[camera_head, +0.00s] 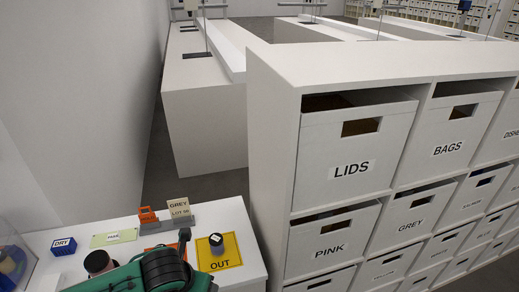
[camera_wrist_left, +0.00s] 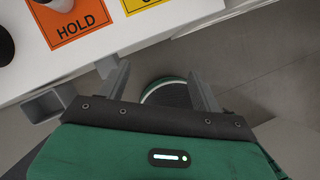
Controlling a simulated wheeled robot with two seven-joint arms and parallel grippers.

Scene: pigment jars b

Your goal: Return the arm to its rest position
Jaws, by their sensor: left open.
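My left gripper (camera_wrist_left: 152,72) is open in the left wrist view, with nothing between its fingers. It hangs beyond the edge of the white table (camera_wrist_left: 75,72), over the floor and a round green-and-black part of my own body. In the head view my green left arm (camera_head: 160,270) crosses the bottom of the picture, and its fingers cannot be made out. A dark-lidded jar (camera_head: 217,243) stands on the yellow OUT card (camera_head: 228,262). Another dark-topped jar (camera_head: 98,262) stands left of my arm. The orange HOLD card (camera_wrist_left: 75,25) is partly hidden by my arm in the head view.
On the table are a blue DRY block (camera_head: 63,246), a green card (camera_head: 114,237), an orange holder (camera_head: 148,216) and a GREY LOT sign (camera_head: 180,211). A tall white shelf (camera_head: 270,150) with labelled bins stands right. A grey bracket (camera_wrist_left: 48,103) sits by the table edge.

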